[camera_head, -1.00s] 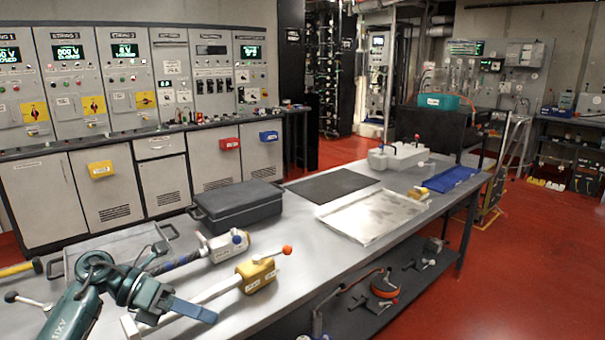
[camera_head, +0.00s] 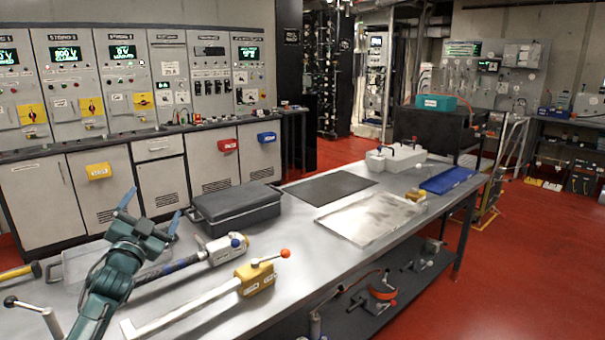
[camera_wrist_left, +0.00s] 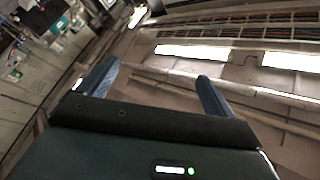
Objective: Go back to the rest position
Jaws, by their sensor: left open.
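My left gripper (camera_head: 150,208) is at the left of the head view, above the near left part of the workbench (camera_head: 300,240). Its two blue fingers are spread apart with nothing between them, and they point up and away from the bench. In the left wrist view the fingers (camera_wrist_left: 157,82) also stand apart and empty, facing the ceiling and upper walls. My right gripper is not in view.
A tool with a yellow block (camera_head: 255,277) and a grey-and-blue tool (camera_head: 222,249) lie beside my left arm. A dark case (camera_head: 236,208), a black mat (camera_head: 331,186) and a metal tray (camera_head: 372,218) lie farther along. Control cabinets (camera_head: 120,80) stand behind.

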